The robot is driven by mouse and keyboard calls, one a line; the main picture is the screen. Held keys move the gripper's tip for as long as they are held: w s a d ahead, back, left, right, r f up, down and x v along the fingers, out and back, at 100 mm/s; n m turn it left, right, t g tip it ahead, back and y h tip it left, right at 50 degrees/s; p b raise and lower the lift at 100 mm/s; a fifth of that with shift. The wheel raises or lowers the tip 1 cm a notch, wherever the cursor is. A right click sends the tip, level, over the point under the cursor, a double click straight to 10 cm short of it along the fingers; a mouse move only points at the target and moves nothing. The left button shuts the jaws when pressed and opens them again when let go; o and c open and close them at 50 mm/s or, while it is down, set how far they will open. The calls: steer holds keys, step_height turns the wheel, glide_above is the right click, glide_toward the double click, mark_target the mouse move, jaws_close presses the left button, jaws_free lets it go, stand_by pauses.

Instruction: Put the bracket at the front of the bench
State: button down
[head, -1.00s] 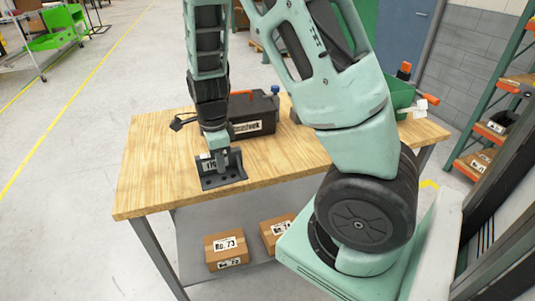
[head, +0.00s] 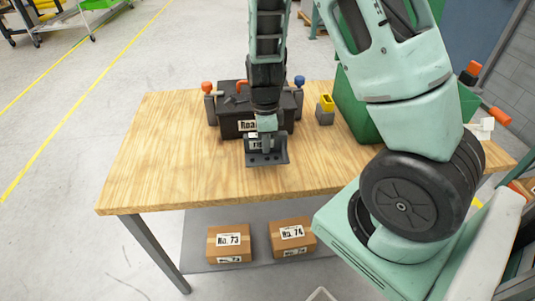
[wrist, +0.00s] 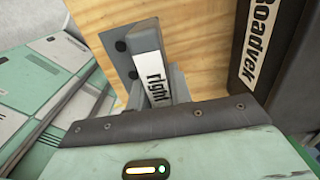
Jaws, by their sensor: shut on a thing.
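The bracket (head: 266,160) is a dark L-shaped piece with holes in its foot and a white label. It is in front of the black Roadvek box (head: 229,128), over the bench (head: 170,170). My gripper (head: 266,143) comes down from above and is shut on its upright part. In the wrist view, the bracket (wrist: 121,62) shows its dark holed plate and a label reading "right", with the Roadvek box (wrist: 265,50) to the right. I cannot tell whether the bracket's foot touches the bench top.
Clamps with a red knob (head: 207,87) and a blue knob (head: 299,80) flank the box. A grey and yellow block (head: 325,110) and a green bin (head: 360,112) stand right. The bench's left and front are clear. Cartons (head: 230,243) lie on the lower shelf.

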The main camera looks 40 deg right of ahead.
steer(key=shift+f, duration=2.3)
steer(key=shift+f, duration=0.1)
steer(key=shift+f, duration=0.15)
steer(key=c, duration=1.3)
jaws_free()
steer(key=shift+o, duration=0.2)
